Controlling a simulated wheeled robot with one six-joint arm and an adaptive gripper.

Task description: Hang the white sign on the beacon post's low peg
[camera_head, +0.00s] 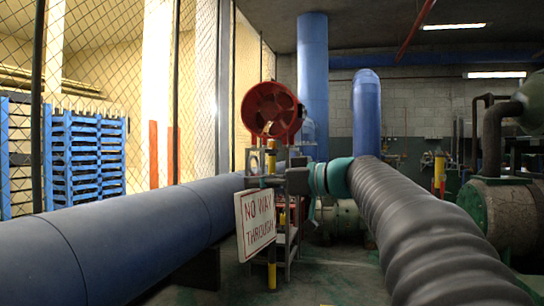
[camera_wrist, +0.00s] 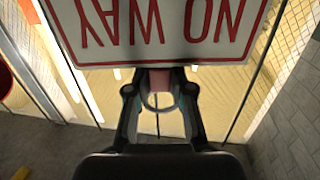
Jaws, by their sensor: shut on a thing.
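The white sign (camera_head: 256,222) has a red border and the red words "NO WAY THROUGH". In the head view it hangs slightly tilted, left of centre. The wrist view shows its white face (camera_wrist: 155,52) upside down, with its top edge towards my gripper (camera_wrist: 159,88). My gripper is shut on the sign at the middle of this edge, where a pinkish tab and a ring show between the fingers. A yellow-and-black post (camera_head: 272,274) shows behind and right of the sign. I cannot make out a peg on it, nor whether the sign touches it.
A large blue pipe (camera_head: 130,245) runs along the left, and a ribbed grey duct (camera_head: 425,240) along the right. A red round fan-like housing (camera_head: 271,110) is above the sign. Another yellow-and-red post (camera_head: 438,172) stands farther right. Mesh fencing (camera_head: 100,60) closes the left.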

